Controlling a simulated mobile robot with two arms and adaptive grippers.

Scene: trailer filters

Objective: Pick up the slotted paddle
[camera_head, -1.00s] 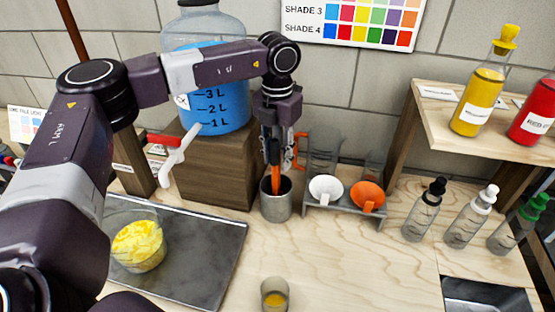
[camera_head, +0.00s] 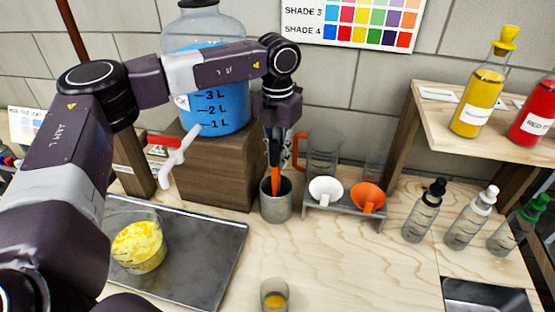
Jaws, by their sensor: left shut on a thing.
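An orange paddle (camera_head: 275,181) stands upright in a grey metal cup (camera_head: 277,206) on the wooden bench. Its lower part is hidden inside the cup, so I cannot see any slots. My left gripper (camera_head: 275,155) points down over the cup and is shut on the paddle's upper part. My right gripper is not in view.
A wooden block (camera_head: 213,174) with a blue water jug (camera_head: 213,85) stands left of the cup. A grey rack (camera_head: 345,209) with a white and an orange funnel stands close on the right. A tray (camera_head: 205,265) with a yellow bowl lies front left; small bottles stand right.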

